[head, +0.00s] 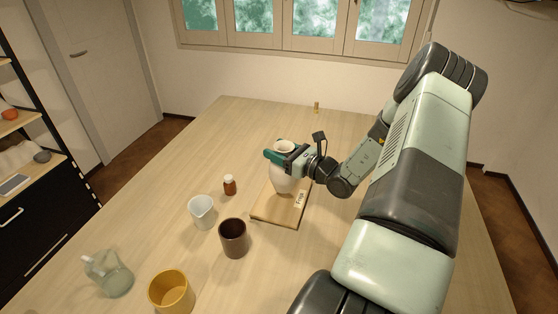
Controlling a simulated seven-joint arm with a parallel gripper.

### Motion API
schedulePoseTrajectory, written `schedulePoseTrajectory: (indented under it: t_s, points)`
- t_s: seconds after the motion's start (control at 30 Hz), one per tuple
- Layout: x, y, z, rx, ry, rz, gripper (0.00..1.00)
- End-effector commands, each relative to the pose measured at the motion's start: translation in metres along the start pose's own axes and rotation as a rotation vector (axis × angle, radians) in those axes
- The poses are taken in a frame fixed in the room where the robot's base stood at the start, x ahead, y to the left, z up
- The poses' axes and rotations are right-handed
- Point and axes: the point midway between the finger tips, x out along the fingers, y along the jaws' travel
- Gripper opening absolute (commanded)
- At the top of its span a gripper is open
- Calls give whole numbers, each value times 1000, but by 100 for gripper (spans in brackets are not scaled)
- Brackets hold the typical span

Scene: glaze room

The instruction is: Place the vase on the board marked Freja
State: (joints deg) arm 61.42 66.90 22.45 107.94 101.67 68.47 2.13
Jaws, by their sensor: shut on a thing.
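The white vase (281,182) is upright at the board marked Freja (278,212), in the middle of the table. My gripper (280,156) is shut on the vase near its neck, reaching in from the right. The vase's base appears over the far half of the board; I cannot tell whether it touches the board or hangs just above it. The label "Freja" (300,198) shows on the board's right side. Part of the vase's upper body is hidden by my gripper.
Left of the board stand a small brown bottle (229,185), a white beaker (202,212) and a dark brown cup (233,238). A yellow mug (171,292) and a clear glass jug (109,274) are nearer the front. The far part of the table (240,125) is mostly clear.

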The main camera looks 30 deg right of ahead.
Motion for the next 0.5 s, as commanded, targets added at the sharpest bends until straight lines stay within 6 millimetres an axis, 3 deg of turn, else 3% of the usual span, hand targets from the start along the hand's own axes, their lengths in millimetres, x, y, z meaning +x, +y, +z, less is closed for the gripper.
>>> schedulePoseTrajectory:
  t_s: [0.2, 0.5]
  points:
    - [1, 1, -28, 0, -2, 2, 0]
    - [1, 0, -30, -1, -2, 2, 0]
